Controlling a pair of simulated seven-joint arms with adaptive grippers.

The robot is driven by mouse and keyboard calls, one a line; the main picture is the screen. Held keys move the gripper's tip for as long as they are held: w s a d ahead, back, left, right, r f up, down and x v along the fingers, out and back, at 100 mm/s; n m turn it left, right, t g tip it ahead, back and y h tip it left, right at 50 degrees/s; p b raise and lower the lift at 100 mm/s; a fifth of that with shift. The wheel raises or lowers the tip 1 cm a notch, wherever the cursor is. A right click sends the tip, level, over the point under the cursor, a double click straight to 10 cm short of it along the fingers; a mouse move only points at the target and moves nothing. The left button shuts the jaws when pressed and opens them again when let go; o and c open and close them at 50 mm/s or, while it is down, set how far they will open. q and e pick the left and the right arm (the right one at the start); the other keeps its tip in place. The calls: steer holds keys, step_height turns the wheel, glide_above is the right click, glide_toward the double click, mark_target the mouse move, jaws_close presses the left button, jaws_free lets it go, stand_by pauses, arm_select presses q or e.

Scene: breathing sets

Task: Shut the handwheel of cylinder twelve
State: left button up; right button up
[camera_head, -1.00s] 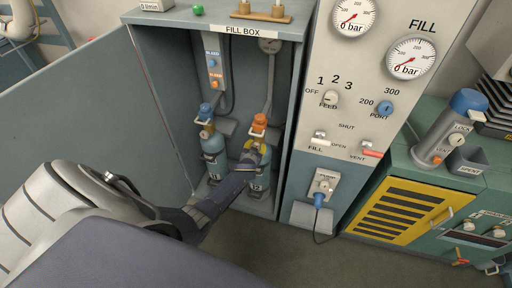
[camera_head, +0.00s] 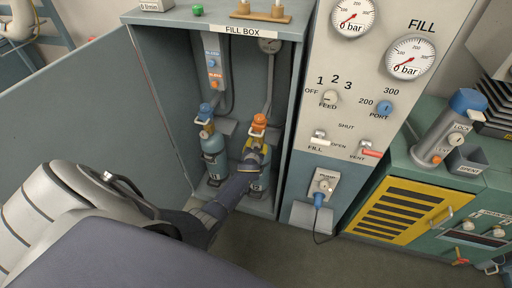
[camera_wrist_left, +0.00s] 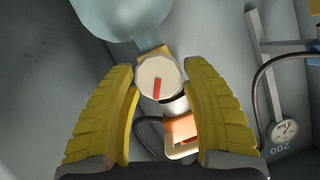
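Cylinder twelve (camera_head: 265,184) is the right-hand blue cylinder in the fill box, under an orange fitting (camera_head: 259,121). My left gripper (camera_head: 256,150) reaches in at its valve and largely covers the cylinder's front. In the left wrist view, a pale round handwheel (camera_wrist_left: 158,78) with a red mark lies between the yellow fingertips of this gripper (camera_wrist_left: 163,74). The fingers stand apart, one on each side of the wheel; I cannot tell whether they touch it. The orange fitting also shows in the wrist view (camera_wrist_left: 183,130). My right gripper is not in view.
A second blue cylinder (camera_head: 213,158) stands close on the left. The fill box (camera_head: 170,110) has side walls and an open door (camera_head: 75,110). The fill panel (camera_head: 340,120) is on the right, with a plug and cable (camera_head: 319,200) below.

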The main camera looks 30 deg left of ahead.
arm_select(q)
steer(key=o, duration=0.4)
steer(key=shift+s+f, duration=0.15)
steer(key=shift+f, duration=0.05)
steer(key=shift+c, duration=0.2)
steer(key=v, duration=1.2)
steer(key=shift+r, duration=0.1)
